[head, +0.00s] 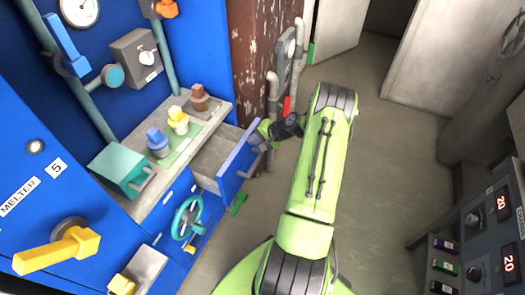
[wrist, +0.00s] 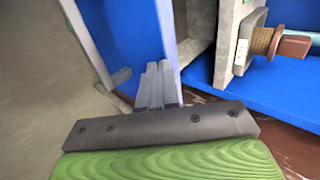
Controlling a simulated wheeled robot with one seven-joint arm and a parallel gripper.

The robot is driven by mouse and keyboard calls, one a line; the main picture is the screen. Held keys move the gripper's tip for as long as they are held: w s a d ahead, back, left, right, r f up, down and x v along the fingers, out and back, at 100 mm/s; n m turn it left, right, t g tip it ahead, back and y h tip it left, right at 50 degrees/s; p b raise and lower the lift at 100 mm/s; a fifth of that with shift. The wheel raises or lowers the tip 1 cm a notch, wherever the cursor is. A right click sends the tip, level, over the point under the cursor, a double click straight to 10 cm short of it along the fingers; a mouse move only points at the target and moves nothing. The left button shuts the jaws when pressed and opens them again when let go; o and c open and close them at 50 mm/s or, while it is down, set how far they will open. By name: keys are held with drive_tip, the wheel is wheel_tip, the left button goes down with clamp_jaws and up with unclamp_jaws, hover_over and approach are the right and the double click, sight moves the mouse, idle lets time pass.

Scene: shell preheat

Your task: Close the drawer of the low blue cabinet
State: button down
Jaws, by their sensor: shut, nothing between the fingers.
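The low blue cabinet (head: 180,190) stands at the left in the head view under a grey worktop. Its drawer (head: 212,158) is pulled out, with a grey inside and a blue front (head: 240,162). A grey handle is on the front's outer side. In the wrist view the blue drawer front (wrist: 130,35) rises just beyond my gripper (wrist: 161,84). The grey fingers are shut and empty, close to the front's edge; I cannot tell whether they touch it. In the head view my green arm reaches the drawer's far end, and the fingertips are hard to make out.
On the worktop stand a teal box (head: 122,170) and several coloured knobbed pieces. A green-blue handwheel (head: 187,217) sits on the cabinet face below. Pipes (head: 272,95) and a rusty column (head: 255,60) are behind the drawer. The floor (head: 390,150) to the right is clear.

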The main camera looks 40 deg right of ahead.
drive_tip(key=w+a+b, duration=0.1)
drive_tip(key=w+a, duration=0.1)
drive_tip(key=w, duration=0.6)
drive_tip(key=shift+w+a, duration=0.15)
drive_tip(key=shift+a, duration=0.15)
drive_tip(key=shift+f, duration=0.1)
